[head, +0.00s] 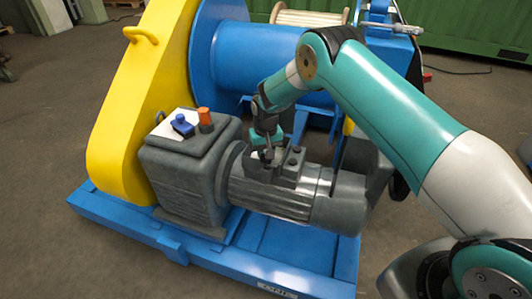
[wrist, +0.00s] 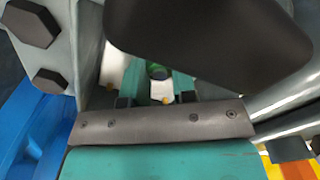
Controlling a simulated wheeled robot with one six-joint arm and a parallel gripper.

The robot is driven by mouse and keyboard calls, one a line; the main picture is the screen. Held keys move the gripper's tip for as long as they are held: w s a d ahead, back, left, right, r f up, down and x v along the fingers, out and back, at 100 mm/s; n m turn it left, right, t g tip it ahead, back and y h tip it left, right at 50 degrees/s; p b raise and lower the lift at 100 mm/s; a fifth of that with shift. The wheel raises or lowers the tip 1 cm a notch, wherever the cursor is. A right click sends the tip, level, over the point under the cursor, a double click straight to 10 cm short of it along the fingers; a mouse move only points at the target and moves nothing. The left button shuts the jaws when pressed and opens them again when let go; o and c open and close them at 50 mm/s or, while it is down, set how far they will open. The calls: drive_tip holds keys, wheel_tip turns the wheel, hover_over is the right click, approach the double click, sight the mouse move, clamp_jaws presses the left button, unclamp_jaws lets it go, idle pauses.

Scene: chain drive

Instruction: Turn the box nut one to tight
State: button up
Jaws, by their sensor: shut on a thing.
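My gripper (head: 266,152) points down at the terminal box (head: 287,173) on top of the grey motor. In the wrist view my teal fingers (wrist: 158,82) are closed around a small dark, green-topped round piece (wrist: 158,71), which I take to be box nut one. In the head view the nut is too small and too covered by the fingers to make out. How tight it sits cannot be told. A large dark shape covers the upper right of the wrist view.
The grey gearbox (head: 185,175) carries a blue piece (head: 182,125) and an orange cylinder (head: 205,121). A yellow chain guard (head: 130,110) stands left, and a blue drum (head: 255,55) behind. The blue base frame (head: 225,262) runs below. Large dark bolt heads (wrist: 33,23) show in the wrist view.

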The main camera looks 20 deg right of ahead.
drive_tip(key=m, duration=1.4)
drive_tip(key=shift+r+m, duration=0.1)
drive_tip(key=shift+m, duration=0.2)
drive_tip(key=m, duration=0.4)
drive_tip(key=shift+w+m, duration=0.1)
drive_tip(key=shift+m, duration=0.2)
drive_tip(key=m, duration=0.4)
drive_tip(key=shift+m, duration=0.3)
drive_tip(key=o, duration=0.8)
drive_tip(key=shift+r, duration=0.1)
drive_tip(key=shift+o, duration=0.6)
